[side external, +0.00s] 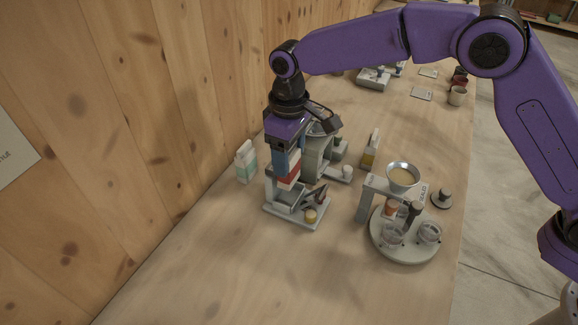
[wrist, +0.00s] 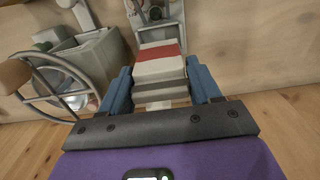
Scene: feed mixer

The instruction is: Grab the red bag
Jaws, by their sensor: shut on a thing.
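The red bag, a white block-like packet with a red band, shows between my fingers in the wrist view (wrist: 160,67) and partly in the side view (side external: 291,168). My gripper (side external: 283,164) points down, its blue fingers on either side of the bag and shut on it. In the wrist view, my gripper (wrist: 161,82) has the bag centred, with the red band toward the far end. The bag is above a grey stand with a base plate (side external: 285,212). I cannot tell whether it touches the stand.
A grey mixer with a handwheel (wrist: 62,92) is close beside my gripper. A white-and-green carton (side external: 246,162) stands by the wooden wall. To the right are a metal bowl with yellow contents (side external: 403,177) and a round tray (side external: 404,253) with cups. The front table is clear.

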